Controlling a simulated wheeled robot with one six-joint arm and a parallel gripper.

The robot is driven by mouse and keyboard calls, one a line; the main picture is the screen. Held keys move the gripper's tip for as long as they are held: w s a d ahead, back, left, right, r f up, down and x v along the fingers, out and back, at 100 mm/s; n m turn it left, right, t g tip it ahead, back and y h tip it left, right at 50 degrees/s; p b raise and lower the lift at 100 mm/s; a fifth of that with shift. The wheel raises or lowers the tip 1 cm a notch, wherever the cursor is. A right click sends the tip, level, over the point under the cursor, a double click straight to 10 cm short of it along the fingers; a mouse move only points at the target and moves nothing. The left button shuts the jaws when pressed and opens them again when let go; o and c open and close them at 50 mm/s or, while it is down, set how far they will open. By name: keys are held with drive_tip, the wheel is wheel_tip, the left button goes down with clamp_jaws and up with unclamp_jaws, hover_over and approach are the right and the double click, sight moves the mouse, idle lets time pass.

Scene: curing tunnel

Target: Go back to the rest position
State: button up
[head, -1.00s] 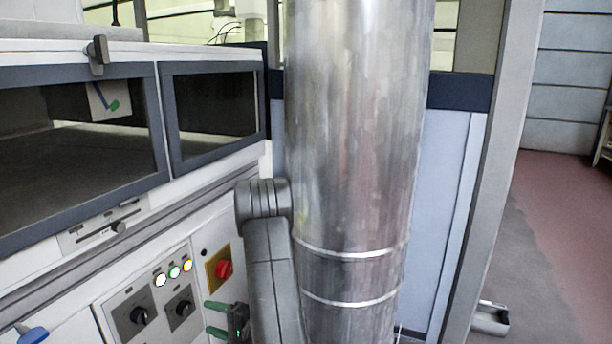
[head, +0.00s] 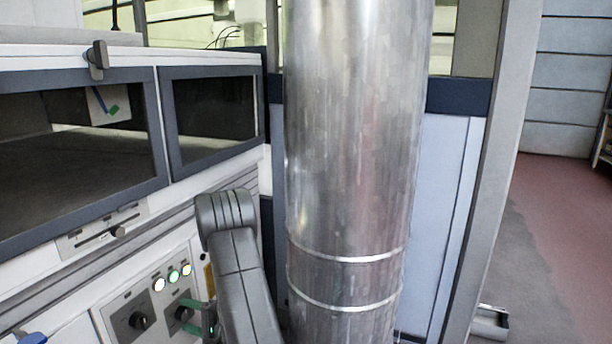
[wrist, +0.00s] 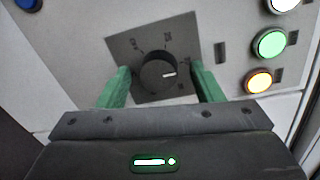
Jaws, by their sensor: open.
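My gripper (head: 200,316) shows low in the head view, in front of the control panel, partly hidden by my arm. In the wrist view its two green fingers (wrist: 160,72) are apart with nothing held between them. I cannot tell how far the fingertips are from the panel.
White, green (head: 174,276) and yellow lamps sit above the knobs. A second knob (head: 139,320) is at left. A blue handle (head: 32,338) is at lower left. A large metal duct (head: 350,150) stands right of my arm. Open floor (head: 560,240) lies far right.

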drive_tip(key=v, duration=1.4)
drive_tip(key=x, duration=1.4)
drive_tip(key=shift+a, duration=0.2)
drive_tip(key=shift+d+f+n+b, duration=0.15)
drive_tip(key=shift+f+n+b, duration=0.05)
drive_tip(key=shift+n+b, duration=0.25)
drive_tip(key=shift+n, duration=0.35)
drive_tip(key=n+b, duration=0.4)
drive_tip(key=n, duration=0.2)
drive_tip(key=shift+t, duration=0.3)
drive_tip(key=n+b, duration=0.2)
drive_tip(key=n, duration=0.3)
drive_tip(key=shift+s+t, duration=0.1)
drive_tip(key=shift+t, duration=0.2)
drive_tip(key=n+b, duration=0.1)
drive_tip(key=n, duration=0.2)
drive_tip(key=shift+n, duration=0.4)
drive_tip(key=shift+d+r, duration=0.1)
